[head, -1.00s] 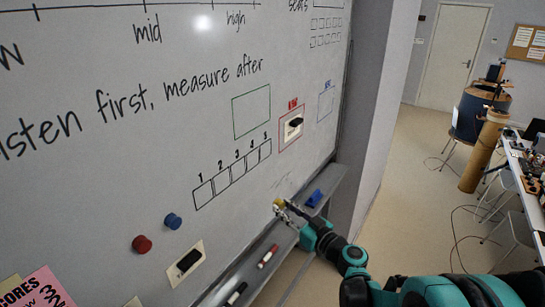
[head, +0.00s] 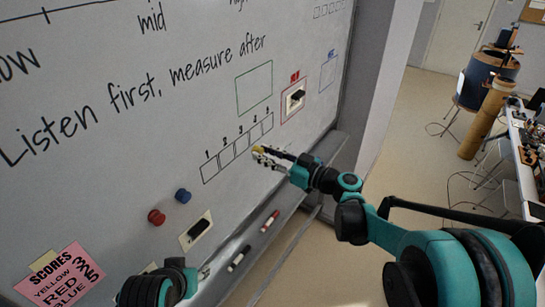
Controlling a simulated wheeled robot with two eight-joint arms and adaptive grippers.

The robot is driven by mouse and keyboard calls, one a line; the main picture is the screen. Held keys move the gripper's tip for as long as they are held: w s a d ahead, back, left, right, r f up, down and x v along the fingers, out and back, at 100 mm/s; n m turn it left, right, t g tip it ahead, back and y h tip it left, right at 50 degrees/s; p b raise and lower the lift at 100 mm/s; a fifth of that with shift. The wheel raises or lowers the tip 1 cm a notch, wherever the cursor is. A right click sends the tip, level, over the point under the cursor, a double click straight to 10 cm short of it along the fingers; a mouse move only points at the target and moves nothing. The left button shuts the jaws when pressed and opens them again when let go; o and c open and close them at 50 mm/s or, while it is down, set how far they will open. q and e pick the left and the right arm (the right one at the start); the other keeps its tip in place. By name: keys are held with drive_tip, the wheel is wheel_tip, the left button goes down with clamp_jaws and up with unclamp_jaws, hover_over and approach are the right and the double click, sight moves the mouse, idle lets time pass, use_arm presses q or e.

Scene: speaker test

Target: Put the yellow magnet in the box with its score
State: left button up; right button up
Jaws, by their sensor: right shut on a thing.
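The yellow magnet (head: 258,149) is in the fingertips of my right gripper (head: 266,155), which is shut on it. It shows just below the right half of a row of numbered boxes (head: 209,173) drawn on the whiteboard; whether it touches the board I cannot tell. The pink score note (head: 62,274) at the lower left lists yellow, red and blue; the digit beside yellow looks like 3. My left gripper (head: 204,271) is at the bottom, mostly hidden by its own arm; its jaws are not clear.
A red magnet (head: 156,217) and a blue magnet (head: 183,196) sit on the board left of the boxes. A black-handled item (head: 198,230) is below them. The tray holds a red marker (head: 270,221) and a black marker (head: 239,258).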

drive_tip(key=shift+x, duration=1.9)
drive_tip(key=shift+w+a, duration=0.3)
drive_tip(key=shift+a, duration=0.05)
drive_tip(key=o, duration=1)
drive_tip(key=shift+o, duration=0.5)
drive_tip(key=o, duration=0.4)
drive_tip(key=shift+c, duration=0.2)
drive_tip(key=shift+s+d, duration=0.1)
drive_tip(key=b+v, duration=0.1)
drive_tip(key=v, duration=0.6)
